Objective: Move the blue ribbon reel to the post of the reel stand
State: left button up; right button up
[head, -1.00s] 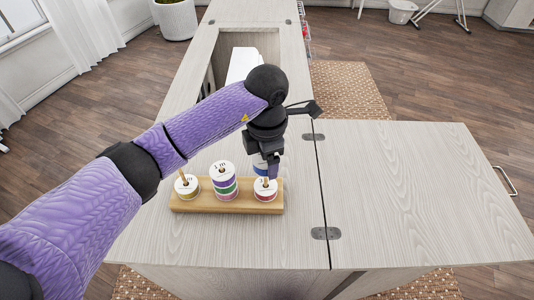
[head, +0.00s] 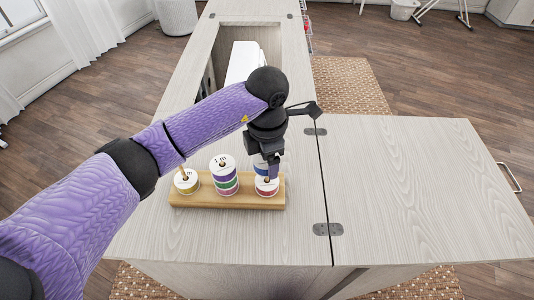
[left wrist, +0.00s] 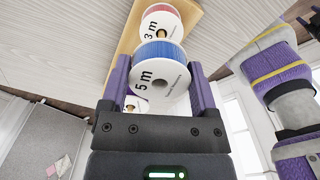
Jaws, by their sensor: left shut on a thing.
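The blue ribbon reel (left wrist: 163,62), marked 5 m, is held between the two fingers of my left gripper (left wrist: 160,88). In the head view the blue reel (head: 260,168) is mostly hidden behind the gripper (head: 268,173). The reel stand (head: 230,203) is a wooden base with posts. A red reel (head: 266,188) sits at its right end, close below the blue reel; it also shows in the left wrist view (left wrist: 160,16). I cannot tell whether the blue reel is around the right post.
A stack of reels with purple and green ribbon (head: 225,177) stands mid-stand, just left of my gripper. A yellow reel (head: 187,184) is on the left post. The cabinet's right leaf (head: 420,190) is clear. A recess (head: 245,55) opens behind.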

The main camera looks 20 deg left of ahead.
pick_arm(q)
jog(key=shift+a+f+b, duration=0.15)
jog(key=shift+f+b, duration=0.15)
jog(key=shift+f, duration=0.5)
pick_arm(e)
jog(key=shift+s+f, duration=0.15)
jog(key=shift+f, duration=0.3)
pick_arm(q)
jog(key=o, duration=1.1)
jog(key=shift+f, duration=0.1)
pick_arm(e)
jog(key=shift+a, duration=0.1)
pick_arm(q)
notch_tip(320, 180, up, 11)
jog(key=p, duration=0.3)
jog(key=shift+f, duration=0.1)
pick_arm(e)
jog(key=r, duration=0.1)
jog(key=w+r, duration=0.1)
jog(key=shift+d+r, duration=0.35)
jog(key=shift+s, duration=0.15)
